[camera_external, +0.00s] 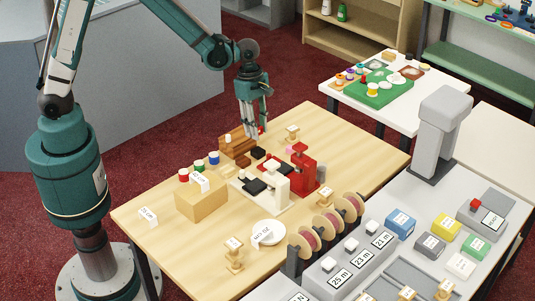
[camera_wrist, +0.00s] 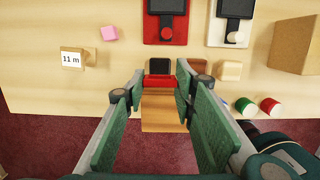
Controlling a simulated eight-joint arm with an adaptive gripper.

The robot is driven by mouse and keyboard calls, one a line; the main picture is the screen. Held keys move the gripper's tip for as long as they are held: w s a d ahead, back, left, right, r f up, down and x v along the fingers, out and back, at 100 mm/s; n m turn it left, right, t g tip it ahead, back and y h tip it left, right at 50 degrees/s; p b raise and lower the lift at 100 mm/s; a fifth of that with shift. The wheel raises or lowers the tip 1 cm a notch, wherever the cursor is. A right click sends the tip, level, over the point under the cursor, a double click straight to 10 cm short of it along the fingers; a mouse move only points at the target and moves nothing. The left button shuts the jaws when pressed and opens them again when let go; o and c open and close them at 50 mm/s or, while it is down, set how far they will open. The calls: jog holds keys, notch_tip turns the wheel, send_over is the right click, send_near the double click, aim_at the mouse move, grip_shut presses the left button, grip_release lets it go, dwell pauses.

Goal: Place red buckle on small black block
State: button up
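The red buckle (camera_wrist: 158,80) sits between the two fingertips of my gripper (camera_wrist: 160,78) in the wrist view, and the fingers appear closed on its sides. In the external view a bit of the red buckle (camera_external: 261,130) shows at the fingertips, and my gripper (camera_external: 254,132) hangs above the table beside the wooden rack. The small black block (camera_wrist: 159,66) lies just beyond the buckle in the wrist view, partly covered by it. In the external view the small black block (camera_external: 258,152) rests on the table, below the gripper and apart from it.
The stepped wooden rack (camera_wrist: 163,112) is close under my fingers. A red stand (camera_external: 301,165) and a white stand (camera_external: 276,192) with black plates are nearby. A brown block (camera_wrist: 198,66), a tan block (camera_wrist: 230,70) and a pink cube (camera_wrist: 109,33) lie around.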

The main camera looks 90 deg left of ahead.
aim_at(259, 150)
jog(key=shift+f, duration=1.3)
jog(key=shift+f+b, duration=0.35)
jog(key=shift+f, duration=1.5)
jog(key=shift+f, duration=0.15)
jog(key=o, duration=0.6)
jog(key=r, duration=0.4)
jog(key=s+r+p, duration=0.1)
jog(key=r, duration=0.3)
jog(key=a+r, duration=0.1)
jog(key=r, duration=0.3)
jog(key=shift+s+a+r, duration=0.1)
jog(key=shift+s, duration=0.1)
